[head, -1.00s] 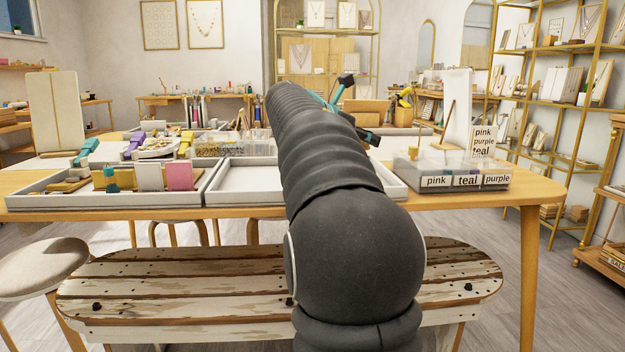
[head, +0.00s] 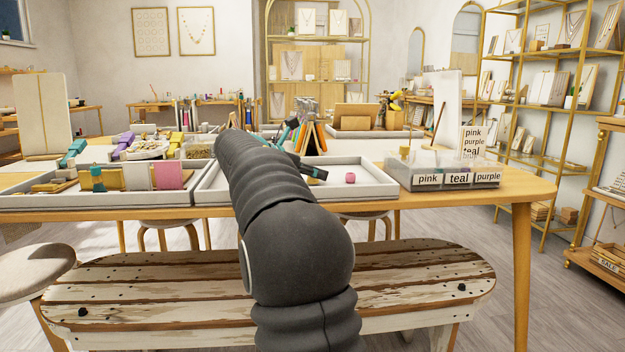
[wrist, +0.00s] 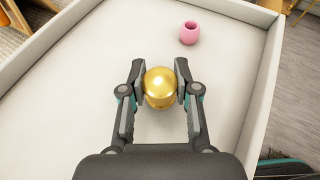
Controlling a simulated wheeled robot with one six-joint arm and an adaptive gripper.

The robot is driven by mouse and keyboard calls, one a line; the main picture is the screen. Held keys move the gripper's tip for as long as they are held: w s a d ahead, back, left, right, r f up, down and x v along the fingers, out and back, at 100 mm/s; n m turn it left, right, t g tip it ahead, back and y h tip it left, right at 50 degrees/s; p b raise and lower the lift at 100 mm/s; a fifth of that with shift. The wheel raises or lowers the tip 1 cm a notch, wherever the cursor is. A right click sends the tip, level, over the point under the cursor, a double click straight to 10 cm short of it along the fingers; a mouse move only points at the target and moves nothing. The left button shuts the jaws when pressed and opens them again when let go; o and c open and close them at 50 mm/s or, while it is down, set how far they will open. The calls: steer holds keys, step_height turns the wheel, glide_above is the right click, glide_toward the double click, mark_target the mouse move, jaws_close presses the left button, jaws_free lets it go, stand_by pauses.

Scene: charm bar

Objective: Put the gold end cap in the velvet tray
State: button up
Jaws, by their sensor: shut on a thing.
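The gold end cap (wrist: 159,87) is a shiny rounded piece held between the two fingers of my gripper (wrist: 153,90) in the wrist view. Behind it is the pale floor of a white-walled tray (wrist: 226,120), which I take for the velvet tray. I cannot tell whether the cap touches the floor. In the head view the tray (head: 222,199) lies at the table's middle front, and my arm covers part of it. My gripper (head: 314,173) shows there low over the tray, partly hidden by the arm. The cap is hidden in that view.
A small pink bead (head: 350,178) lies in the same tray, ahead and right of the cap in the wrist view (wrist: 189,35). A clear labelled sorter (head: 442,177) stands to the right. A filled tray (head: 70,199) adjoins on the left. Dark upright tools stand behind.

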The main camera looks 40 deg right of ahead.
steer(key=shift+f, duration=0.35)
steer(key=o, duration=1.1)
steer(key=shift+c, duration=0.2)
steer(key=shift+r, duration=0.25)
steer(key=p+v, duration=0.2)
steer(key=v, duration=1)
steer(key=shift+f, duration=0.1)
